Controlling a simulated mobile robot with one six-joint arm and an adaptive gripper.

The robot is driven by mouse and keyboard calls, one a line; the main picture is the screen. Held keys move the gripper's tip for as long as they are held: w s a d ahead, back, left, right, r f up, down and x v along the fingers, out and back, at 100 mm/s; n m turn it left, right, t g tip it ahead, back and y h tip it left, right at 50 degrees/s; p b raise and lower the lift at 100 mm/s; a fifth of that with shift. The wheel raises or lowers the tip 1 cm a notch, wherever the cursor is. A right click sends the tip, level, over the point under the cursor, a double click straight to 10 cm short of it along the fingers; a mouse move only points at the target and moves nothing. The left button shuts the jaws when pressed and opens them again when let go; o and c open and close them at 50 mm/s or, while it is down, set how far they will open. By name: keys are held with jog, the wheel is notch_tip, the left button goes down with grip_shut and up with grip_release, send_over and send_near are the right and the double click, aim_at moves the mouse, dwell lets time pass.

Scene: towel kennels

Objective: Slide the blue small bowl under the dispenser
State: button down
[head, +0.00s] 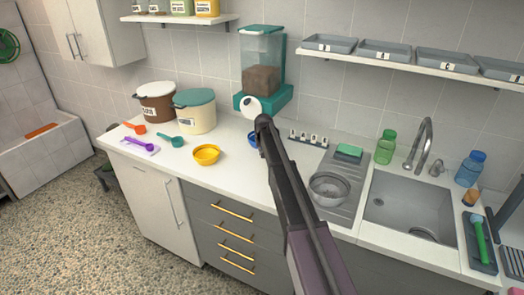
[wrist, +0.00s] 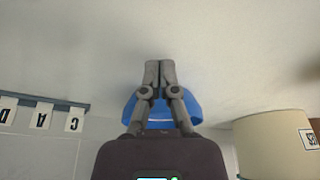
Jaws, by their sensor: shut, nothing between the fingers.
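The blue small bowl (head: 252,139) is on the white counter, mostly hidden behind my arm in the head view. In the wrist view the bowl (wrist: 158,119) shows behind and to both sides of my gripper (wrist: 159,72). The fingers are shut together with nothing between them, and overlap the bowl in the picture; I cannot tell if they touch it. In the head view my arm hides the fingers. The dispenser (head: 262,62) stands against the wall on a teal base (head: 279,97), with brown food inside. The bowl is in front of the base, not under it.
A yellow bowl (head: 206,155) sits left of the blue one. Two lidded tubs (head: 195,116) stand left of the dispenser. A rail of letter cards (head: 308,138) is at right. A metal bowl (head: 329,188) rests by the sink (head: 415,208). Scoops lie far left.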

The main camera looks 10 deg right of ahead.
jog(key=shift+r+p, duration=0.7)
jog(key=shift+r, duration=0.15)
jog(key=p+v, duration=0.7)
jog(key=shift+s+r, duration=0.2)
jog(key=c, duration=0.9)
grip_release()
jog(key=shift+c, duration=0.2)
jog(key=shift+o, duration=1.2)
jog(key=shift+s, duration=0.45)
jog(key=s+g, duration=0.3)
jog(key=s, duration=3.8)
jog(key=shift+s+d+f+n, duration=0.2)
jog(key=shift+d+f+n, duration=0.1)
jog(key=shift+f, duration=0.1)
jog(key=shift+a, duration=0.1)
